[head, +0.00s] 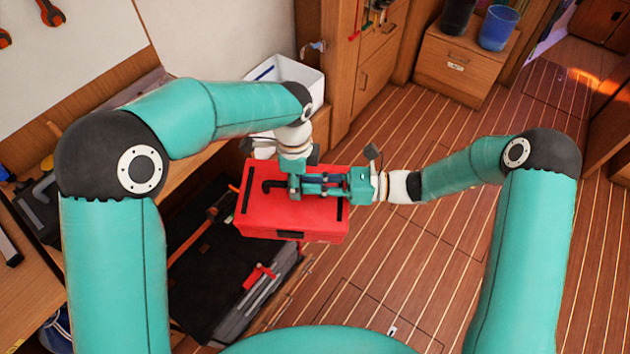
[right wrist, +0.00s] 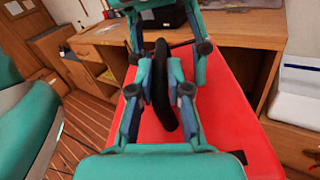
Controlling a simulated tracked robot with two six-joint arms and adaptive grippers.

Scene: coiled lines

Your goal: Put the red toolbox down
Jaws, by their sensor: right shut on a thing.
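The red toolbox (head: 262,222) is in the middle of the head view, level, with its black handle (head: 272,186) on top. It also fills the middle and right of the right wrist view (right wrist: 235,120). My right gripper (head: 308,184) reaches in from the right and is shut on the handle, which runs between its fingers in the right wrist view (right wrist: 162,88). My left gripper (head: 295,192) points down onto the handle area. Its fingertips are hidden among the right gripper's fingers, so its opening does not show. The toolbox's underside is hidden.
A dark mat or case (head: 205,270) with hand tools lies below and left of the toolbox. A wooden workbench (head: 25,300) runs along the left, with a white bin (head: 285,75) farther back. Bare plank floor (head: 420,260) lies right. A cabinet (head: 458,65) carries a blue bucket (head: 498,28).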

